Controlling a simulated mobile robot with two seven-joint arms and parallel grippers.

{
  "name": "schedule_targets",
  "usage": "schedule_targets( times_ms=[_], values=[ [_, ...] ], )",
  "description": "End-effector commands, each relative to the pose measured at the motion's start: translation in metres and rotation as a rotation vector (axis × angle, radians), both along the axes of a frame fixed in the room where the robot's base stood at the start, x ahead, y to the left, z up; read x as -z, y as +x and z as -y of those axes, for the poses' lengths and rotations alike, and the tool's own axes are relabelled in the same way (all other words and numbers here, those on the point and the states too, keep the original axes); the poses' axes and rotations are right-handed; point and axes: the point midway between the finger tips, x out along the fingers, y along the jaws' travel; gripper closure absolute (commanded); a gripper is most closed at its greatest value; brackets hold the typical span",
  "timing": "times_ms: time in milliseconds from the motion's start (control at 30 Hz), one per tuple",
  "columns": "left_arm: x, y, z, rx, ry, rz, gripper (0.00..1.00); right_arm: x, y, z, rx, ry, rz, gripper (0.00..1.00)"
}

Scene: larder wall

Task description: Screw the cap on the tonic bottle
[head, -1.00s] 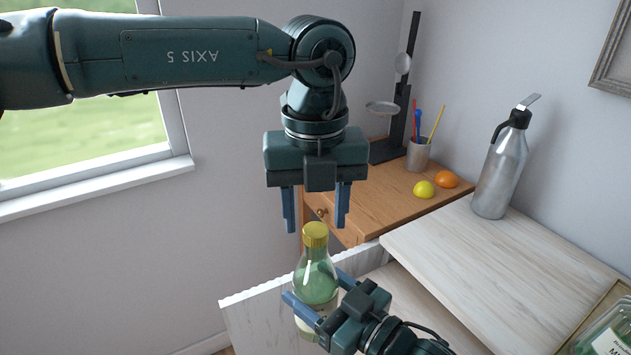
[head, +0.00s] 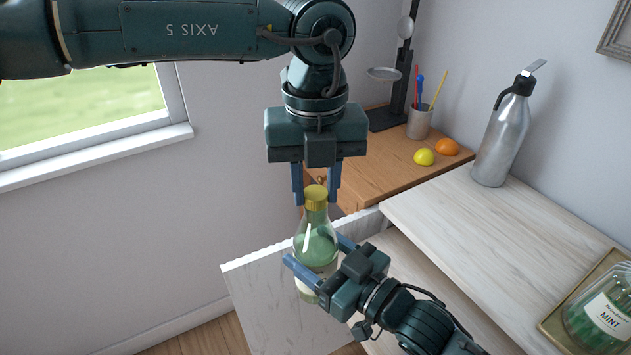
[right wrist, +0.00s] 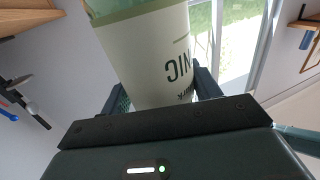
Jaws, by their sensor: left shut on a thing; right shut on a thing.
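The tonic bottle (head: 316,245) is clear green glass with a pale label. It stands upright in my right gripper (head: 318,268), which is shut on its lower body. The right wrist view shows the label of the bottle (right wrist: 150,55) between the fingers, with part of its lettering. The gold cap (head: 316,198) sits on top of the bottle's neck. My left gripper (head: 315,192) points straight down from above and is shut on the cap, one finger on each side. How tightly the cap sits on the thread cannot be told.
A white worktop (head: 480,230) lies to the right, with a metal flask (head: 502,135) and a mint jar (head: 603,312) in a tray. Behind is a wooden desk (head: 385,163) with a lemon (head: 424,157), an orange (head: 447,147) and a pen cup (head: 419,123).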

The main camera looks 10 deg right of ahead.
Motion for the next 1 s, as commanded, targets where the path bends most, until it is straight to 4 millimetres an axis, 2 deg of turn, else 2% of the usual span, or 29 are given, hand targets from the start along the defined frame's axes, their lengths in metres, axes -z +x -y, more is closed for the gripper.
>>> schedule_targets(
  times_ms=[167,267,1000],
  values=[
    [-0.0002,0.0000,0.0000,0.019,0.000,0.000,0.98,-0.0028,0.0001,-0.0002,-0.001,0.004,0.006,1.00],
    [0.0001,-0.0002,0.0000,0.125,-0.001,-0.002,0.98,-0.0027,0.0001,-0.0002,-0.001,0.004,0.006,1.00],
    [0.0013,0.0003,-0.0002,1.806,-0.005,0.002,0.98,-0.0029,0.0001,-0.0002,-0.001,0.004,0.007,1.00]
  ],
)
